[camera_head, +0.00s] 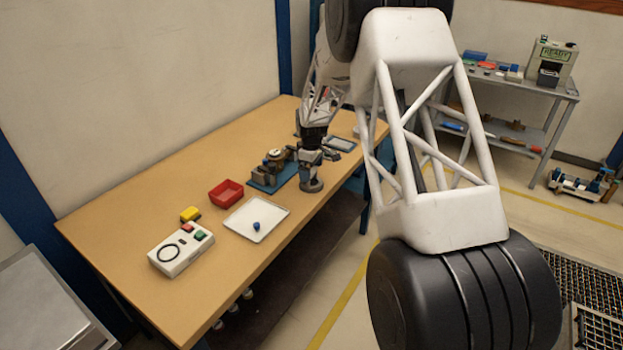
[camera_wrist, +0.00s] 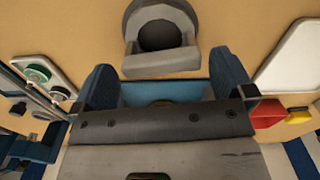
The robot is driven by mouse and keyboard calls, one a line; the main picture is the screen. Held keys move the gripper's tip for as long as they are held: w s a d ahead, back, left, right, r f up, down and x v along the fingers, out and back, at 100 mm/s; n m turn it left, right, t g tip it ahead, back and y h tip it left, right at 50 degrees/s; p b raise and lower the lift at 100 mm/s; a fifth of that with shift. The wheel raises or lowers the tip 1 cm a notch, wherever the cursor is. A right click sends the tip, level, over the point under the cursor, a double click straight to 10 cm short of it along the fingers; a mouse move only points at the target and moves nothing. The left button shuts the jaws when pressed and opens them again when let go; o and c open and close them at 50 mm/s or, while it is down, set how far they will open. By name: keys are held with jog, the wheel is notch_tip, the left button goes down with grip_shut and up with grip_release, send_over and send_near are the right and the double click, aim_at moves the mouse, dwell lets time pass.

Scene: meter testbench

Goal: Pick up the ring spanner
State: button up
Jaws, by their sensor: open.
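I cannot make out a clear ring spanner in either view. My gripper (camera_head: 311,170) is over the table near its right edge, beside a blue-based fixture (camera_head: 272,172). In the wrist view its two dark blue fingers stand apart, with a gap between the fingertips (camera_wrist: 163,88). A light blue surface shows in that gap, and nothing is clearly held. A grey rounded piece with a dark round middle (camera_wrist: 160,30) lies just beyond the fingers; I cannot tell what it is. A grey round base (camera_head: 311,186) shows below the gripper in the head view.
The wooden table (camera_head: 130,215) carries a white tray (camera_head: 272,228) with a small blue item (camera_head: 256,226), a red bin (camera_head: 227,192), a yellow block (camera_head: 190,214) and a white box with buttons (camera_head: 181,249). A shelf (camera_head: 510,83) stands at the back right.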

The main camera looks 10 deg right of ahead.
aim_at(312, 185)
jog(key=shift+f, duration=2.3)
jog(key=c, duration=0.8)
jog(key=shift+r, duration=0.1)
jog(key=shift+r, duration=0.85)
jog(key=shift+s+r, duration=0.15)
jog(key=shift+r, duration=0.8)
jog(key=s, duration=0.5)
jog(key=s+r, duration=0.1)
jog(key=s, duration=0.9)
jog(key=shift+s+a+r, duration=0.15)
jog(key=shift+s+a, duration=0.05)
jog(key=shift+s, duration=0.15)
